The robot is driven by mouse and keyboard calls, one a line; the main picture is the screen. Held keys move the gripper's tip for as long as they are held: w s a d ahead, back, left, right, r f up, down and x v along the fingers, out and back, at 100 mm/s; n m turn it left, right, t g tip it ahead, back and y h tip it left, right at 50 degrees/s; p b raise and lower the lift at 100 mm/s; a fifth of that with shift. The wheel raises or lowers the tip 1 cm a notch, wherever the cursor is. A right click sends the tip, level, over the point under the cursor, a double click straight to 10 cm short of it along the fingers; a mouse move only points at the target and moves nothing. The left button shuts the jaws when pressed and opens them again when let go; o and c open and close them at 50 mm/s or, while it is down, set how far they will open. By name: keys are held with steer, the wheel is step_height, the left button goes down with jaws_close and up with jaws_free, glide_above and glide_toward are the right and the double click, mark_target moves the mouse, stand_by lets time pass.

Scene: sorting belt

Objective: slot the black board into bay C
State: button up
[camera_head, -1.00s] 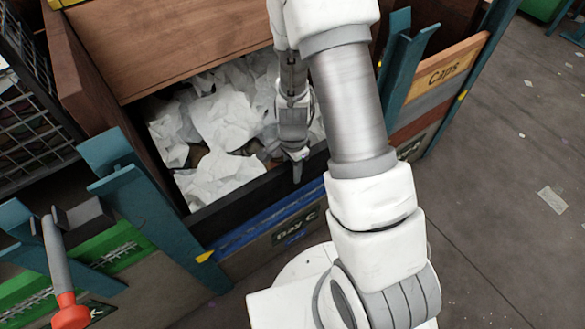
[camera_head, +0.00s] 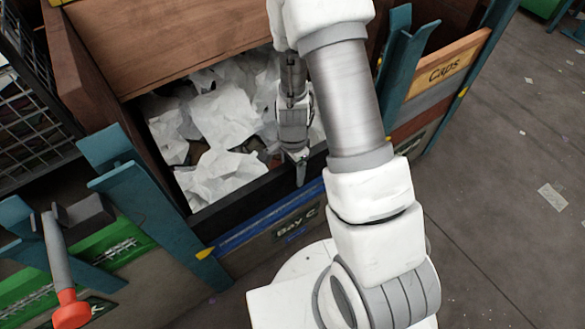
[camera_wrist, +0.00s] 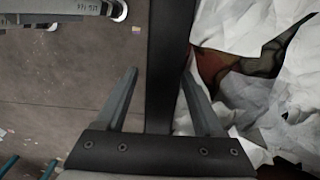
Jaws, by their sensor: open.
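The black board (camera_head: 240,196) stands on edge along the front of the paper-filled bin, above a blue board (camera_head: 262,228) and the Bay C label (camera_head: 297,222). It looks seated between the teal posts at the bay's front; its right end is hidden behind my arm. My gripper (camera_head: 300,165) is at the board's top edge, near its right part. In the wrist view, my gripper (camera_wrist: 158,72) is open, with one finger on each side of the black board (camera_wrist: 172,40). I cannot tell whether either finger touches it.
Crumpled white paper (camera_head: 222,115) fills the bin behind the board. A teal post (camera_head: 150,205) stands left of the bay and another (camera_head: 395,60) right, beside the Caps bin (camera_head: 445,68). A red-tipped tool (camera_head: 68,290) is at lower left. Grey floor (camera_head: 500,190) is open at right.

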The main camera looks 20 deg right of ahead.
step_height(320, 180, up, 18)
steer(key=p, duration=0.7)
steer(key=shift+f+p, duration=0.25)
steer(key=shift+p, duration=0.05)
steer(key=s+a+r+n+t+y, duration=0.15)
steer(key=r+n, duration=0.25)
steer(key=r, duration=0.4)
steer(key=s+r+n+t+h, duration=0.1)
steer(key=s+r+n, duration=0.15)
steer(key=r, duration=0.55)
steer(key=s+d+r+n+t, duration=0.2)
steer(key=s+r+n+t, duration=0.1)
steer(key=s+r+n, duration=0.6)
step_height(320, 180, up, 22)
steer(key=m+p, duration=0.1)
steer(key=p, duration=1.9)
steer(key=shift+s+a+f+p, duration=0.15)
steer(key=shift+s+a+p, duration=0.1)
steer(key=shift+s+p, duration=0.15)
steer(key=shift+c, duration=1.6)
steer(key=shift+a, duration=0.15)
